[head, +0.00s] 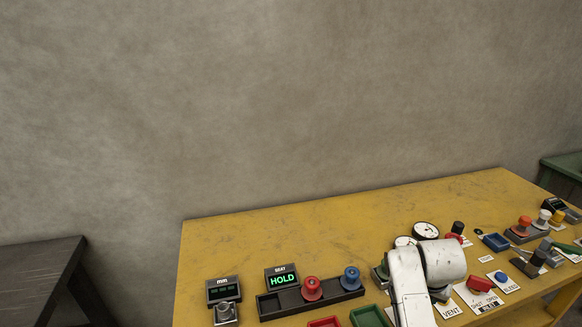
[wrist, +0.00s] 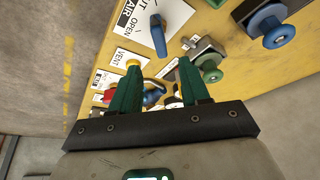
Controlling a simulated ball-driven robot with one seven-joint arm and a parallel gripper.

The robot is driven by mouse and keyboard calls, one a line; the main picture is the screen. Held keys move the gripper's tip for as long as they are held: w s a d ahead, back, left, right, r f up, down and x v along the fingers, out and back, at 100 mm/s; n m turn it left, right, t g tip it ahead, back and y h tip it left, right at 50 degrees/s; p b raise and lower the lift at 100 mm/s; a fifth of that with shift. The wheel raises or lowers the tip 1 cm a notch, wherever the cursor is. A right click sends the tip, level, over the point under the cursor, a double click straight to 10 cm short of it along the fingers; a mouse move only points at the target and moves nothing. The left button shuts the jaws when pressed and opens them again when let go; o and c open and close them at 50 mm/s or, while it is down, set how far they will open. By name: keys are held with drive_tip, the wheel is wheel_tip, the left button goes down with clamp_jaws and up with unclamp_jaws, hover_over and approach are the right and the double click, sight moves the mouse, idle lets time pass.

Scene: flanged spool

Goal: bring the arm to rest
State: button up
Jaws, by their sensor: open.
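In the head view my white arm (head: 410,285) reaches over the right half of the yellow bench (head: 250,240), and its end is hidden behind its own links. In the wrist view my gripper (wrist: 159,64) shows two green fingers spread apart over the bench. I see nothing clamped between them. A blue part and shiny metal pieces show beyond the gap, partly hidden by the fingers. A red flanged spool (head: 311,288) and a blue flanged spool (head: 350,279) stand upright in a dark rack (head: 270,306), left of the arm.
A display reading HOLD (head: 282,278) stands behind the rack. Round gauges (head: 425,230), labelled plates (head: 483,299) and coloured knobs crowd the bench around and right of my arm. A blue lever (wrist: 158,36) and a green knob (wrist: 210,71) lie near the fingers. The back left of the bench is clear.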

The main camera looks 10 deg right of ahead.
drive_tip(key=s+a+f+n+y, duration=0.1)
drive_tip(key=s+a, duration=0.4)
drive_tip(key=s, duration=0.5)
drive_tip(key=s+a+f+n+g+y, duration=0.1)
drive_tip(key=s+a+f+n, duration=0.3)
drive_tip(key=s, duration=0.7)
drive_tip(key=s+a+f+n+g+y+b, duration=0.1)
drive_tip(key=s+a+f+n, duration=0.2)
drive_tip(key=s, duration=0.7)
drive_tip(key=a, duration=0.2)
drive_tip(key=shift+s+a+f, duration=0.25)
drive_tip(key=shift+s+a, duration=0.1)
drive_tip(key=shift+a, duration=0.05)
